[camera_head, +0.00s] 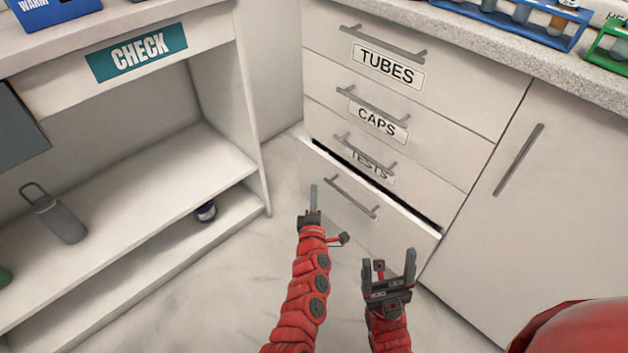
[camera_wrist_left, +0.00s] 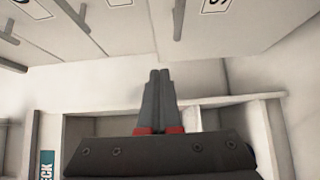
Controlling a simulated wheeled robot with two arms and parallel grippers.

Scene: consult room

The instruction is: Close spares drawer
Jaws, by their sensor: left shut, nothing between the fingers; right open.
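The bottom drawer (camera_head: 368,212) of the white cabinet stands slightly open, with a dark gap along its top edge. Its front shows a grey bar handle and no label that I can read. My left gripper (camera_head: 313,192) is shut and empty, near the left part of this drawer front; I cannot tell whether it touches. Its closed fingers also show in the left wrist view (camera_wrist_left: 159,80). My right gripper (camera_head: 389,265) is open and empty, in front of the drawer's lower right part.
The TUBES drawer (camera_head: 430,85), CAPS drawer (camera_head: 425,135) and TESTS drawer (camera_head: 425,190) above look closed. A cupboard door (camera_head: 560,200) is at the right. An open CHECK shelf unit (camera_head: 130,185) stands at the left, with a grey bottle (camera_head: 58,219). Floor between is clear.

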